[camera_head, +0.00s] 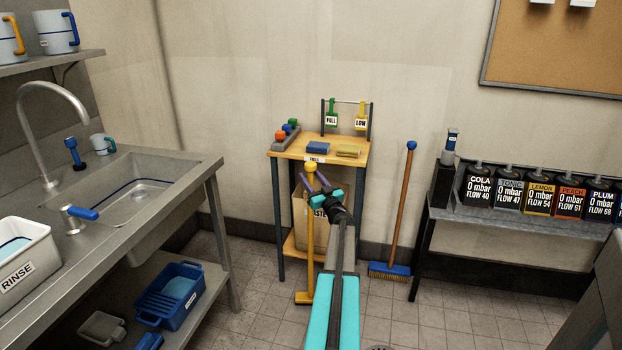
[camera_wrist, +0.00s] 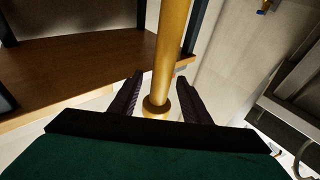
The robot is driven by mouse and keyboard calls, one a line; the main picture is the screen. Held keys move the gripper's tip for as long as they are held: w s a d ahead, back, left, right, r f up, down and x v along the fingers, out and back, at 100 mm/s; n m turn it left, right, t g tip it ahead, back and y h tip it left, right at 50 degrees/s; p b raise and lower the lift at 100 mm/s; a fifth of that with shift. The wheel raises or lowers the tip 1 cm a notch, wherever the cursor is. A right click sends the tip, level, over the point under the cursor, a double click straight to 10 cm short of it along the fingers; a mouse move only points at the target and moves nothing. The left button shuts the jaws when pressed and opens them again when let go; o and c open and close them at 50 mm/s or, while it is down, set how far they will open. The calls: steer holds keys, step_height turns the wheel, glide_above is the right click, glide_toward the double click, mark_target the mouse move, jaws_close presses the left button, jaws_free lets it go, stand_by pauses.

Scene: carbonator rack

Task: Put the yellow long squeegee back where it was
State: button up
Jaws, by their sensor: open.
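The yellow long squeegee (camera_head: 308,245) stands upright in front of the small wooden stand, its head (camera_head: 303,297) at the floor. My gripper (camera_head: 318,190) is at the upper part of its handle. In the wrist view, the yellow pole (camera_wrist: 172,40) runs between the two dark fingers of my gripper (camera_wrist: 160,78), with a round collar (camera_wrist: 155,107) low between them. The fingers are apart, with gaps beside the pole, so the gripper is open around it. My arm hides part of the area to the right of the handle.
The wooden stand (camera_head: 345,162) holds sponges and a small rack. A box (camera_head: 299,215) sits on its lower shelf. A blue-headed broom (camera_head: 390,270) leans upright at the wall. The sink counter (camera_head: 190,158) is left; a bottle shelf (camera_head: 500,216) is right. Tiled floor lies between.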

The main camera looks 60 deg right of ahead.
steer(key=shift+s, duration=0.1)
steer(key=v, duration=1.3)
steer(key=shift+s+a, duration=0.2)
steer(key=shift+s, duration=0.05)
steer(key=shift+w, duration=0.1)
